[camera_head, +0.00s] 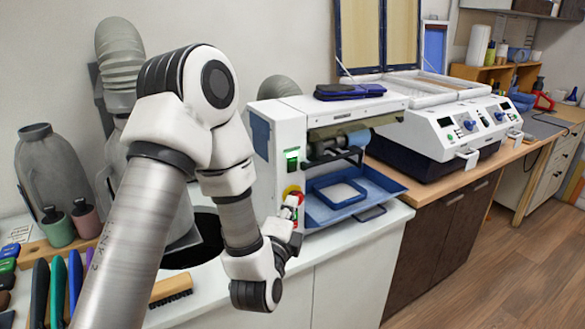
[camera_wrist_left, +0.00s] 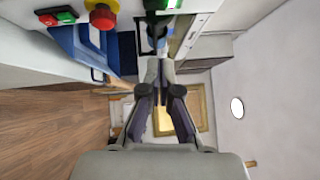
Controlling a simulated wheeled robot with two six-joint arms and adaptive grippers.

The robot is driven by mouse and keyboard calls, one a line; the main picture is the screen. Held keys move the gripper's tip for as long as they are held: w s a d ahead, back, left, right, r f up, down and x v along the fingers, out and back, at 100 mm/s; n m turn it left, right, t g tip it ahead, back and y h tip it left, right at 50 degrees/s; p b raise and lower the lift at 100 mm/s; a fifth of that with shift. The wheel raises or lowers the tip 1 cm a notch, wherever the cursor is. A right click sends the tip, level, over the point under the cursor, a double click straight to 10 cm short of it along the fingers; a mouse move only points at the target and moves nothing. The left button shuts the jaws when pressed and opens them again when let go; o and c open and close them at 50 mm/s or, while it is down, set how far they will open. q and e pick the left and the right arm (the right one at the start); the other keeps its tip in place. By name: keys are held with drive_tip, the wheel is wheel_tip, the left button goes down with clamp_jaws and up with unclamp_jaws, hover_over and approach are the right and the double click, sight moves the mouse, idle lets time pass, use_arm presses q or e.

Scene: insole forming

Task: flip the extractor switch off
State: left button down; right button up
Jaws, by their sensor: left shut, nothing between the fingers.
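A green-lit switch (camera_head: 292,160) is on the front of the white press, above a red and yellow stop button (camera_head: 292,191). In the left wrist view a green part (camera_wrist_left: 158,8) shows at the top edge, partly cut off, with the stop button (camera_wrist_left: 102,15) and a small red and green switch (camera_wrist_left: 56,17) to its left. No label shows which is the extractor switch. My left gripper (camera_head: 291,222) is shut and empty, below the green-lit switch in the head view. In the left wrist view its fingertips (camera_wrist_left: 162,62) are apart from the green part. My right gripper is not in view.
The press has a blue tray (camera_head: 390,198) to the right of my gripper. A grey extractor hose (camera_head: 119,55) and a brush (camera_head: 171,289) are to the left. A white double-panel machine (camera_head: 450,120) stands further right. The floor in front is clear.

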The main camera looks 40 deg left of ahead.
use_arm(q)
drive_tip(key=p, duration=0.4)
approach(294, 171)
drive_tip(key=w+d+r, duration=0.2)
drive_tip(key=w+r, duration=0.1)
drive_tip(key=w, duration=0.2)
drive_tip(key=a, duration=0.2)
drive_tip(key=w+a+p, duration=0.1)
drive_tip(key=a, duration=0.1)
drive_tip(key=shift+f, duration=0.1)
drive_tip(key=shift+w, duration=0.1)
drive_tip(key=shift+d, duration=0.15)
